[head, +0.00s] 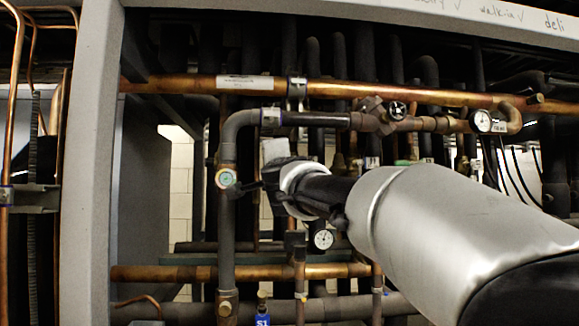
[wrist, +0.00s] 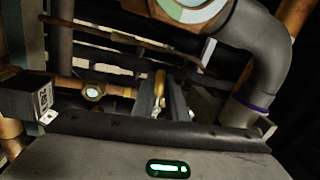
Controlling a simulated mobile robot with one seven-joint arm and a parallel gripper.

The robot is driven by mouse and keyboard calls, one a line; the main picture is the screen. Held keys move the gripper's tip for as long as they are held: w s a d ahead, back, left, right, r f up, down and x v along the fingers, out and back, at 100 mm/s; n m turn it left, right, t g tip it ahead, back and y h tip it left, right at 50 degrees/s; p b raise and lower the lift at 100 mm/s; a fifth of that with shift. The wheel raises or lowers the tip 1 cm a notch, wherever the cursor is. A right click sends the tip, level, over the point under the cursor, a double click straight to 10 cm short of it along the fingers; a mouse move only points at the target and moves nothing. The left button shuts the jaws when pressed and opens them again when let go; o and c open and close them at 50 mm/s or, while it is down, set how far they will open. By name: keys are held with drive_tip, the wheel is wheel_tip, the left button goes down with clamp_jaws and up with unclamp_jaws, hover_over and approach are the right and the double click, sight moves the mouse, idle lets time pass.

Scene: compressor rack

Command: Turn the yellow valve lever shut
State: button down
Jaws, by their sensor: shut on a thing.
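The yellow valve lever (wrist: 159,80) shows in the wrist view as a small yellow piece at the tips of my gripper (wrist: 163,90). The dark fingers are close together around it, and they hide most of it. A brass fitting and copper pipe (wrist: 118,90) lie just left of the fingers. In the head view my gripper (head: 254,188) reaches in from the right, beside the dark vertical pipe. The lever cannot be made out there; the gripper and pipe hide that spot.
A dark insulated pipe (head: 227,262) runs vertically left of my gripper and bends right above it. Another gauge (head: 323,239) hangs below my arm. Copper pipes (head: 190,273) cross below; a grey post (head: 88,180) stands left.

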drive_tip(key=shift+r+m+h+p, duration=0.4)
drive_tip(key=shift+r+m, duration=0.1)
drive_tip(key=shift+m, duration=0.6)
drive_tip(key=c, duration=1.7)
unclamp_jaws()
drive_tip(key=shift+c, duration=0.2)
drive_tip(key=shift+s+f, duration=0.1)
drive_tip(key=shift+f, duration=0.05)
